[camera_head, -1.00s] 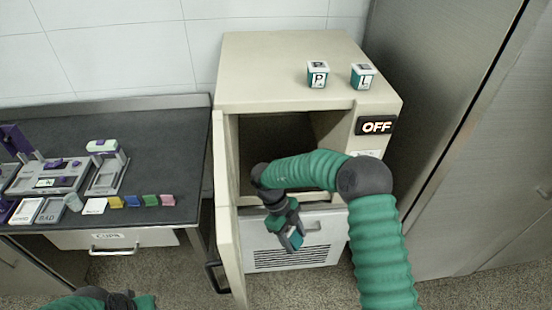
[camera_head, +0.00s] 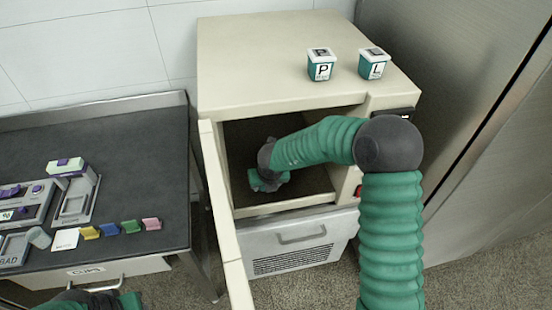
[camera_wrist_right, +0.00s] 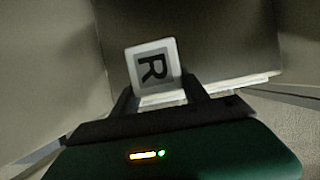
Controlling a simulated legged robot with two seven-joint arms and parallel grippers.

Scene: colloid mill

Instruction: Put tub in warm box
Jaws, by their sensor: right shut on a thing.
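The warm box (camera_head: 282,62) is a beige cabinet with its door (camera_head: 222,205) swung open to the left and a dark inside. My right arm reaches through the opening, and my right gripper (camera_head: 268,182) is inside the box. In the right wrist view the gripper (camera_wrist_right: 160,98) is shut on a tub (camera_wrist_right: 153,66) with a white lid marked R. Two more tubs, one marked P (camera_head: 321,65) and one marked L (camera_head: 374,64), stand on top of the box. Part of my left arm shows at the bottom left, but its gripper fingers do not show.
A dark-topped table (camera_head: 120,130) on the left carries grey devices, a white-green block (camera_head: 67,168) and several coloured blocks (camera_head: 131,227). A steel cabinet (camera_head: 470,120) stands close on the right. The open door borders the opening's left side.

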